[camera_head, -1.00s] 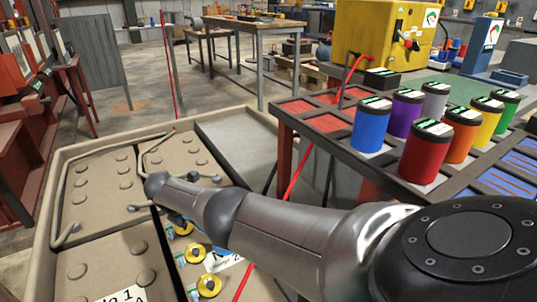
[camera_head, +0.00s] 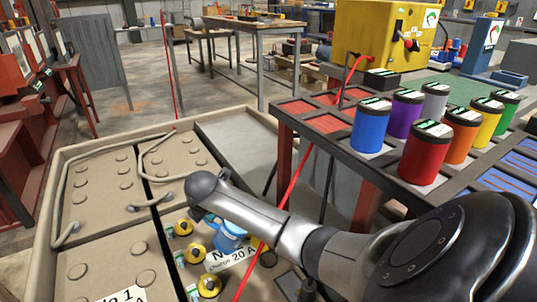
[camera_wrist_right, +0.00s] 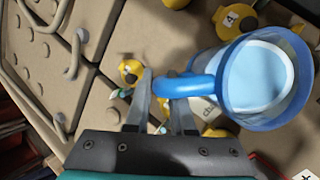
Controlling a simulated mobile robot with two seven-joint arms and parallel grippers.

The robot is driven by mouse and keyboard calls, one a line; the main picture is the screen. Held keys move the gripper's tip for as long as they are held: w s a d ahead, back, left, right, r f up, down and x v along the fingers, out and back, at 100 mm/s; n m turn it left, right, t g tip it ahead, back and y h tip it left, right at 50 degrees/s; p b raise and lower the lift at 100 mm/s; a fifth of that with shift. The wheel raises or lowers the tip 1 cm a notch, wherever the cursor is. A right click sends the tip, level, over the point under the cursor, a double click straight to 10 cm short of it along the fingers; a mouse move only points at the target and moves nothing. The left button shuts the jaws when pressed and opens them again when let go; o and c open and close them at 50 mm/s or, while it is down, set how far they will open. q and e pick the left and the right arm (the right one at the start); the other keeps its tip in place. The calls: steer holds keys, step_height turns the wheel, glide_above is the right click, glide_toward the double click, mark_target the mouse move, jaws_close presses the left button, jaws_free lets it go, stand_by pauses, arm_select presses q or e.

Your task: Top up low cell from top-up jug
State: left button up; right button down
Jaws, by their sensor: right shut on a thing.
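A translucent blue jug (camera_head: 230,238) with pale liquid in it is above the battery tray, among yellow caps, in the head view. In the right wrist view the jug (camera_wrist_right: 255,75) fills the right side, with its handle toward my gripper. My right gripper (camera_wrist_right: 163,92) is shut on the jug's handle. Yellow caps (camera_head: 196,253) sit on the battery top around and below the jug; one also shows in the right wrist view (camera_wrist_right: 131,71). I cannot tell which cell is low. My left gripper is out of view.
The tan tray (camera_head: 52,190) holds batteries with round plugs and bent cable bars. A red cable (camera_head: 290,190) hangs down near the jug. A bare grey area (camera_head: 240,140) lies at the tray's back right.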

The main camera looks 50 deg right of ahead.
mark_target(224, 226)
steer(key=shift+s+d+r+t, duration=0.15)
steer(key=shift+s+r+t, duration=0.1)
steer(key=shift+r+t, duration=0.2)
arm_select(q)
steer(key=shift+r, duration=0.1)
arm_select(e)
steer(key=shift+s+d+r+t, duration=0.2)
steer(key=shift+s+r+t, duration=0.2)
steer(key=shift+r, duration=0.2)
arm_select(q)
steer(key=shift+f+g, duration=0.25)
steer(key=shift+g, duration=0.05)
arm_select(e)
steer(key=shift+s+r+y, duration=0.15)
steer(key=shift+y, duration=0.15)
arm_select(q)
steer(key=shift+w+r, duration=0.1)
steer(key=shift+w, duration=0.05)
arm_select(e)
steer(key=shift+r+m, duration=0.15)
steer(key=shift+m, duration=0.15)
arm_select(q)
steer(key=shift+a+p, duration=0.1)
steer(key=shift+p, duration=0.2)
arm_select(e)
steer(key=shift+s+r, duration=0.1)
